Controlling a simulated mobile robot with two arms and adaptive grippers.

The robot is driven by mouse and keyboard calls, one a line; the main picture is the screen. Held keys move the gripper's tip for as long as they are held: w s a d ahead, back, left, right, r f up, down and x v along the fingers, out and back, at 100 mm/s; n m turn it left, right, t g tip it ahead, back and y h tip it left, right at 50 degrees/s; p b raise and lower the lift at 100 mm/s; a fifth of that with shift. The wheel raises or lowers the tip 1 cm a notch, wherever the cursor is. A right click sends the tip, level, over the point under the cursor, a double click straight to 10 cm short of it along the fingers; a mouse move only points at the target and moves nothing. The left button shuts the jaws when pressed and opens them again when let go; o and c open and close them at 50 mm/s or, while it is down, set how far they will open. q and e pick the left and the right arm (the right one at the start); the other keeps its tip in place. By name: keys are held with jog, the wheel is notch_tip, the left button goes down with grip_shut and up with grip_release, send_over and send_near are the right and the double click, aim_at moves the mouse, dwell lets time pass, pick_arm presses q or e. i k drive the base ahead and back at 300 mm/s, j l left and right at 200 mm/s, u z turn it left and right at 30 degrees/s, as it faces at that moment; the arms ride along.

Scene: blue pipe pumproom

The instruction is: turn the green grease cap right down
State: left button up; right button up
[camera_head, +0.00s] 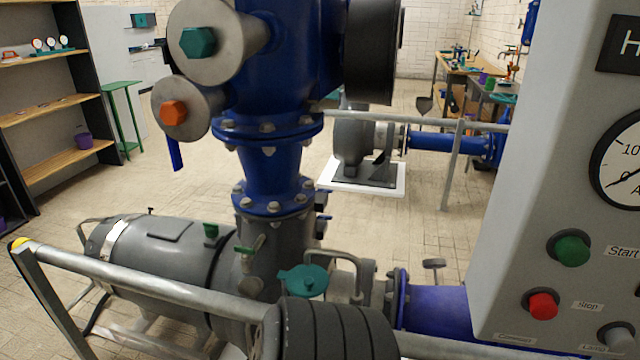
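A small green cap (211,231) stands upright on top of the grey motor-like cylinder, left of the blue flanged pipe; it looks like a grease cap. A wider teal-green cap (302,280) with side lugs sits lower and to the right, on the grey pump body. I cannot tell for certain which is the grease cap, or how far either is screwed down. A green lever (253,246) sits between them.
A grey handrail (140,280) crosses in front of the pump. A control panel (545,210) with a gauge and buttons fills the right side. Blue pipework (270,170) rises behind the caps. Shelves (60,110) stand at left.

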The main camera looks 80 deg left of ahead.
aim_at(211, 229)
jog(key=u, duration=3.5)
jog(key=i+j+z, duration=0.1)
jog(key=i+j, duration=0.25)
jog(key=i+j+z, duration=0.1)
jog(key=i+j, duration=0.6)
jog(key=j, duration=0.25)
jog(key=i+j+z, duration=0.15)
jog(key=i+j, duration=0.2)
jog(key=i+j+z, duration=0.1)
jog(key=i+j, duration=0.25)
jog(key=j, duration=0.25)
